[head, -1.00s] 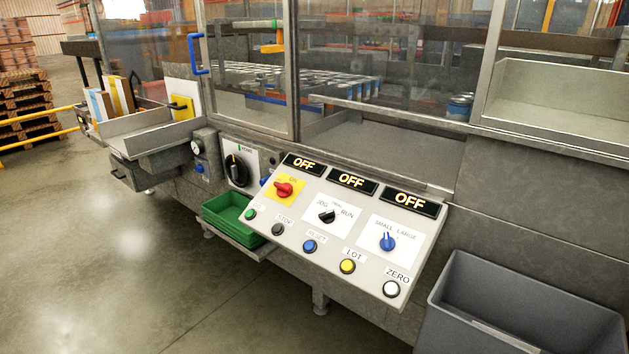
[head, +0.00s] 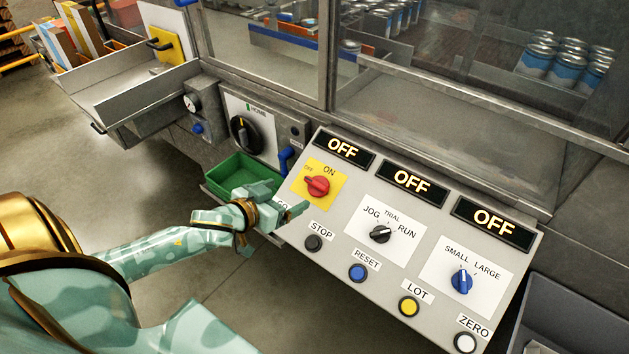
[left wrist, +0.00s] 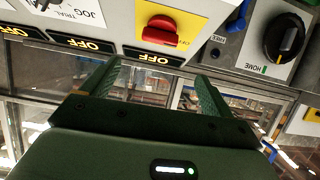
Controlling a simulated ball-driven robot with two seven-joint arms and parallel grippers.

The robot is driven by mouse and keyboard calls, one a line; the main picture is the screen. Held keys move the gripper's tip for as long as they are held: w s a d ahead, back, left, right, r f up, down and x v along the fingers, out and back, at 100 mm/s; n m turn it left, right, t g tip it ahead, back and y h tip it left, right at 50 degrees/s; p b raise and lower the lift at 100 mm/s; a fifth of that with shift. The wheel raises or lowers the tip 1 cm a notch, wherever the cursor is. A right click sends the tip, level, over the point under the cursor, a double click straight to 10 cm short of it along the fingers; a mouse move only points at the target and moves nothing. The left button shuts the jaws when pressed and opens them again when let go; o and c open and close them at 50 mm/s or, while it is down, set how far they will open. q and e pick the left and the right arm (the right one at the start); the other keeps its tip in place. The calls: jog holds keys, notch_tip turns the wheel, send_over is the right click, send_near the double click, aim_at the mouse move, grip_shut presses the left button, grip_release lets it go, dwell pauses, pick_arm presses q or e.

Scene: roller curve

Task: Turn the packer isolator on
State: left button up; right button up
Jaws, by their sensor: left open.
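The isolator is a red rotary knob (head: 317,186) on a yellow plate (head: 332,200) at the upper left of the sloped control panel, with OFF and ON marked above it. In the left wrist view the red knob (left wrist: 163,27) lies just beyond my fingers. The display (head: 343,149) above the knob reads OFF. My left gripper (head: 292,212) is beside the panel's left edge, just left of and below the knob in the head view. In the wrist view its green fingers (left wrist: 155,85) are spread apart with nothing between them. My right gripper is not in view.
The panel also holds a black JOG/RUN selector (head: 380,234), a blue SMALL/LARGE selector (head: 462,281) and several push buttons. A green tray (head: 243,172) sits left of the panel. A black HOME dial (head: 244,134) is behind it. A grey bin (head: 570,320) stands at lower right.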

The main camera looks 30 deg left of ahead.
aim_at(316, 181)
pick_arm(q)
jog(key=b+x, duration=0.1)
jog(key=x, duration=0.5)
jog(key=b+x, duration=0.2)
jog(key=x, duration=0.4)
jog(key=shift+s+f, duration=0.1)
jog(key=shift+f, duration=0.15)
jog(key=shift+w+d+f+b, duration=0.15)
jog(key=shift+w+b, duration=0.2)
jog(key=shift+w, duration=0.4)
jog(key=shift+c, duration=0.9)
jog(key=c, duration=0.8)
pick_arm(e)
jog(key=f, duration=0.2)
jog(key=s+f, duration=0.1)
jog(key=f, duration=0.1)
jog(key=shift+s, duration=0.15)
